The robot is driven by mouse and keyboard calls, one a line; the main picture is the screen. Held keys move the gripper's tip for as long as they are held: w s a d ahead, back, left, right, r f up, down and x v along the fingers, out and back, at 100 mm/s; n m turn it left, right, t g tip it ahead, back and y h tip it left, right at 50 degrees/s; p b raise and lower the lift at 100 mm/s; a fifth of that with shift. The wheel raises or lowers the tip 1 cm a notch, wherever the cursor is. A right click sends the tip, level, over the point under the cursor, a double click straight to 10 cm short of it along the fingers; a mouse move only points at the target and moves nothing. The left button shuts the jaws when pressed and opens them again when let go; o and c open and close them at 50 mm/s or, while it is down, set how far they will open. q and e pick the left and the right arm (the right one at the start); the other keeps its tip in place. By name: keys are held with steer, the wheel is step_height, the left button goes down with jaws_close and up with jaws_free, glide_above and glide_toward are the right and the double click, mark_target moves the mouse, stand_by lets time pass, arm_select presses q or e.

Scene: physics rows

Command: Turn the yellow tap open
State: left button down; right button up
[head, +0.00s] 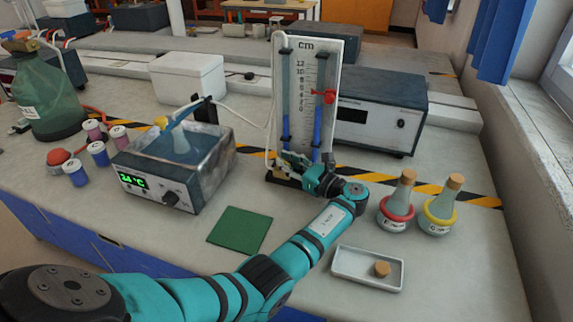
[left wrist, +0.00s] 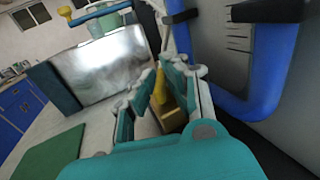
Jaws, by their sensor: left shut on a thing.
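The yellow tap (left wrist: 159,88) shows in the left wrist view as a yellow lever above a brass-coloured body. It stands between the two fingers of my left gripper (left wrist: 157,82), which is shut on it. In the head view my left gripper (head: 297,168) is at the foot of the manometer board (head: 308,100) with the cm scale, and the tap cannot be made out there. Blue liquid stands in the board's glass U-tube, which also shows close beside the fingers in the left wrist view (left wrist: 275,80). My right gripper is not in view.
A water bath (head: 175,170) with a lit display stands left of the board. A grey instrument box (head: 380,110) is behind it. Two corked flasks (head: 397,205) and a white tray (head: 350,275) are to the right. A green mat (head: 240,230) lies in front.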

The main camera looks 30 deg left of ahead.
arm_select(q)
steer(key=shift+f, duration=0.1)
steer(key=c, duration=1.5)
jaws_free()
steer(key=shift+o, duration=0.4)
steer(key=shift+s, duration=0.1)
steer(key=shift+r, duration=0.2)
steer(key=shift+s+d+f, duration=0.1)
steer(key=shift+s+d, duration=0.1)
steer(key=shift+d, duration=1.1)
steer(key=shift+s+d+f, duration=0.1)
steer(key=shift+s+d, duration=0.1)
steer(key=shift+d, duration=1.15)
steer(key=shift+s+d, duration=0.2)
steer(key=shift+d, duration=1.1)
steer(key=shift+o, duration=0.4)
